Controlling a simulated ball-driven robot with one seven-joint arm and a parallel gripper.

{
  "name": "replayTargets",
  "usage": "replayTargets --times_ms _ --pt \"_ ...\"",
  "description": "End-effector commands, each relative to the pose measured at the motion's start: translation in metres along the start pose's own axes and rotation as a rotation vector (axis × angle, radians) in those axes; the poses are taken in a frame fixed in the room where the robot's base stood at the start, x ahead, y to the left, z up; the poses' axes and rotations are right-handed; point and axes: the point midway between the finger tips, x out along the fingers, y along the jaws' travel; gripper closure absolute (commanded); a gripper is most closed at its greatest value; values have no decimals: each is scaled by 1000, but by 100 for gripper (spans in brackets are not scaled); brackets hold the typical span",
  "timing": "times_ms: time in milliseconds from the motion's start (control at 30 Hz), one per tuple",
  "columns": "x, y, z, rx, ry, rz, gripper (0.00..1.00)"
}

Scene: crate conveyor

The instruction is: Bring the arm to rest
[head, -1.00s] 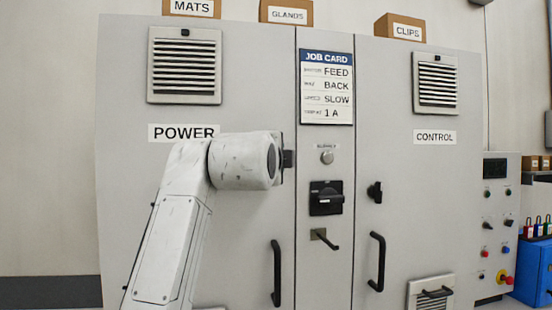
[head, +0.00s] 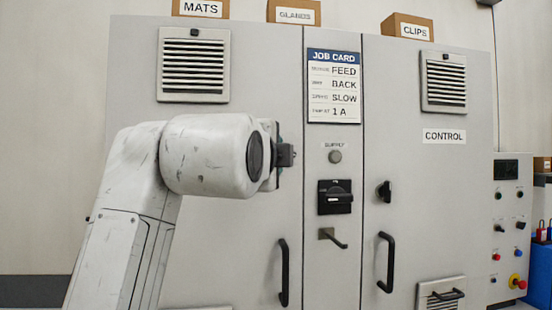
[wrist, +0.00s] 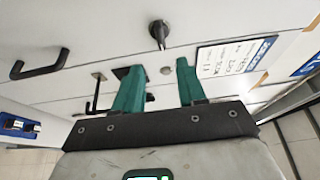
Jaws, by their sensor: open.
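My arm rises from the lower left in the head view, bent at a white joint in front of the grey cabinet (head: 240,60). My gripper (wrist: 158,66) shows in the wrist view with two green fingers spread apart and nothing between them. In the head view the dark gripper end (head: 285,155) is partly hidden by the arm's white joint. It lies left of the supply lamp (head: 335,157) in the picture. I cannot tell how far it is from the cabinet front.
The cabinet front carries a black rotary switch (head: 335,197), a small hooked lever (head: 336,238), a black knob (head: 385,191) and door handles (head: 386,262) that stick out. A control box (head: 509,230) stands at the right. Cardboard boxes (head: 407,27) sit on top.

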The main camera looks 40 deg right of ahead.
Motion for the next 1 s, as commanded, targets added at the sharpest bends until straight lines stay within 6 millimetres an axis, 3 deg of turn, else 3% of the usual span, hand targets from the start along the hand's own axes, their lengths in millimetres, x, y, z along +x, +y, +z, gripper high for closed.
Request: replayTargets --times_ms 667,767,867,1000 --pt "0 7 3 -27 -6 4 60" --pt "4 27 10 -111 -28 13 60" --pt "10 64 22 -256 -70 34 60" --pt "18 129 34 -500 -157 75 60"
